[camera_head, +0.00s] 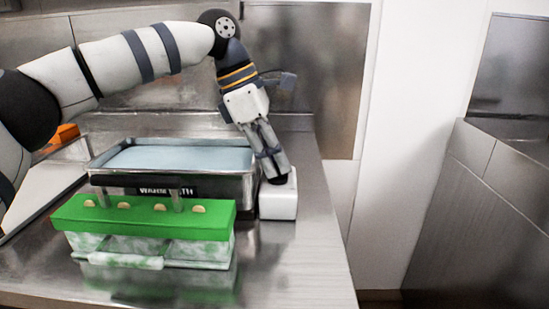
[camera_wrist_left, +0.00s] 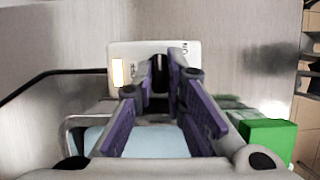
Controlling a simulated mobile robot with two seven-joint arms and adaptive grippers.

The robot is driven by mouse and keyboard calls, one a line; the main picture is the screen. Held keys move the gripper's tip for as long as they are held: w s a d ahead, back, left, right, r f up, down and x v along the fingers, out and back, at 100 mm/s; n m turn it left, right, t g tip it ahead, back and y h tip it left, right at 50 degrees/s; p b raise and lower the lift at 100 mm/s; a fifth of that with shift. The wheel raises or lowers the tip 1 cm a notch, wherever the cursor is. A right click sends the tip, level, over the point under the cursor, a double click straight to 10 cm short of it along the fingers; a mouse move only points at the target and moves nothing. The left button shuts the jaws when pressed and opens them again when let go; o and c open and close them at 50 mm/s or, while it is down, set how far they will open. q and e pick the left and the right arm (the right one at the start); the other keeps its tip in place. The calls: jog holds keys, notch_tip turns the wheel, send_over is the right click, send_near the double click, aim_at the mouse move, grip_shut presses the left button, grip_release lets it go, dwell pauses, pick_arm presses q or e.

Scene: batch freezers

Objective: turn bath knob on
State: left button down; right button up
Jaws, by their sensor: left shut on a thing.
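The water bath (camera_head: 249,190) is a metal tank filled with pale blue water, with a dark label strip on its front. Its white control box (camera_head: 278,203) stands at its right end and also shows in the left wrist view (camera_wrist_left: 200,58). A dark knob (camera_wrist_left: 160,72) is on the box's face. My left gripper (camera_head: 273,166) reaches down from above to the box; its fingertips (camera_wrist_left: 164,85) are closed around the knob. The fingers hide much of the knob, and its turn angle is hard to tell. A lit indicator (camera_wrist_left: 118,73) shows beside it. My right gripper is out of view.
A green-topped rack (camera_head: 145,216) with several pale round items stands just in front of the bath. An orange object (camera_head: 66,135) lies at the back left. The steel counter (camera_head: 300,265) is clear at front right and ends at its right edge.

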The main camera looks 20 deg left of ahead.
pick_arm(q)
jog(key=shift+f, duration=0.2)
jog(key=c, duration=1.6)
grip_release()
jog(key=shift+c, duration=0.2)
jog(key=shift+r, duration=0.1)
jog(key=v, duration=1.2)
